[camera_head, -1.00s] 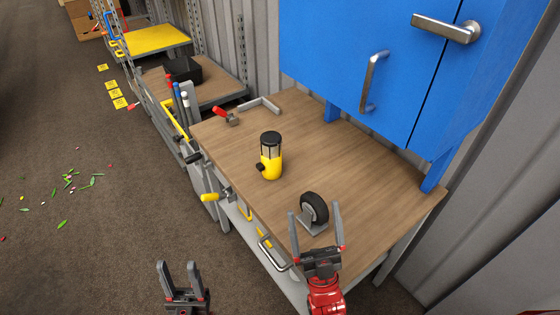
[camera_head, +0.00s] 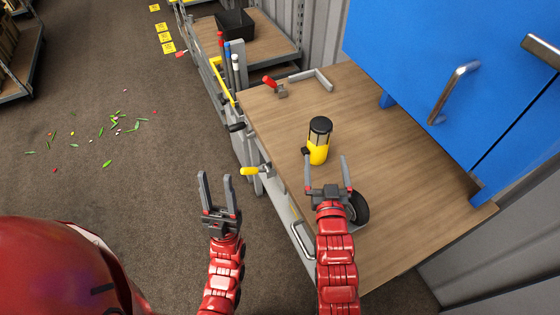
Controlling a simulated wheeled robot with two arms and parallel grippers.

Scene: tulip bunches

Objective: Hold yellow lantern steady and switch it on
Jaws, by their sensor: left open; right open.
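The yellow lantern (camera_head: 318,152) stands upright on the wooden workbench (camera_head: 390,135). It has a black top and a small dark knob (camera_head: 306,151) on its left side. My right gripper (camera_head: 328,162) is open and empty, just in front of the lantern, with its fingers pointing toward it. I cannot tell whether a finger touches it. My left gripper (camera_head: 215,178) is open and empty over the floor, left of the bench's edge. Whether the lantern is lit cannot be told.
A caster wheel (camera_head: 357,207) sits on the bench, partly behind my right gripper. A red-handled clamp (camera_head: 270,82) and a yellow-handled clamp (camera_head: 252,170) are at the bench edges. A blue cabinet (camera_head: 450,60) stands at the back. Petals and leaves (camera_head: 115,125) litter the floor.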

